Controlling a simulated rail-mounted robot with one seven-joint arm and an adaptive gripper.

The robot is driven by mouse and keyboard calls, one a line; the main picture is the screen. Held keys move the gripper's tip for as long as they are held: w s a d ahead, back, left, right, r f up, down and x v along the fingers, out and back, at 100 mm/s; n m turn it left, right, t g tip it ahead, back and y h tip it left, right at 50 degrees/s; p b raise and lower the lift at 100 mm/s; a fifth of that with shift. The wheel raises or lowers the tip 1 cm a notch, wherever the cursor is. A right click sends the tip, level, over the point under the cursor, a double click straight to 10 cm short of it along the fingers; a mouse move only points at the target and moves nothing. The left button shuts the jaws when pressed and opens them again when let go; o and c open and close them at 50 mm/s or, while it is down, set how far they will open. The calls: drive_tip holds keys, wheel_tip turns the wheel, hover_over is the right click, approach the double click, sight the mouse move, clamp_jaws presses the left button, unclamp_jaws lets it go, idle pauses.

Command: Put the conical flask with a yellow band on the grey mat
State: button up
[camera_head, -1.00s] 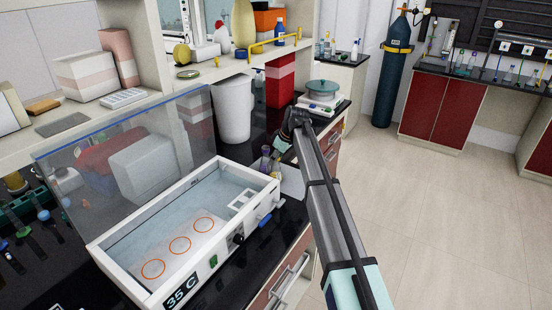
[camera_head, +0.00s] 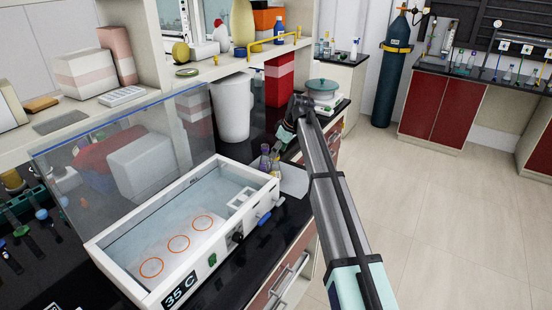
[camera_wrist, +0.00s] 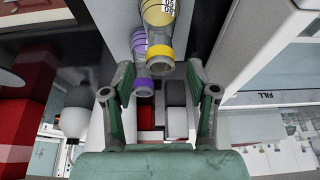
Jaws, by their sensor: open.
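The conical flask with a yellow band (camera_wrist: 158,14) is at the top middle of the wrist view, neck toward my gripper. A flask with a purple band (camera_wrist: 141,66) is close beside it on the left. Both flasks show small in the head view (camera_head: 268,160), beside the water bath's far right corner. My gripper (camera_wrist: 160,75) is open, its fingers on either side of the flask necks, with no grip on either. It also shows in the head view (camera_head: 282,142), just above and right of the flasks.
The water bath (camera_head: 190,225) with a clear raised lid (camera_head: 120,150) stands left of the flasks. A white bin (camera_head: 232,108) and a red box (camera_head: 279,80) stand behind. The bench's front edge and drawers are close on the right.

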drive_tip(key=b+v, duration=0.1)
drive_tip(key=v, duration=0.7)
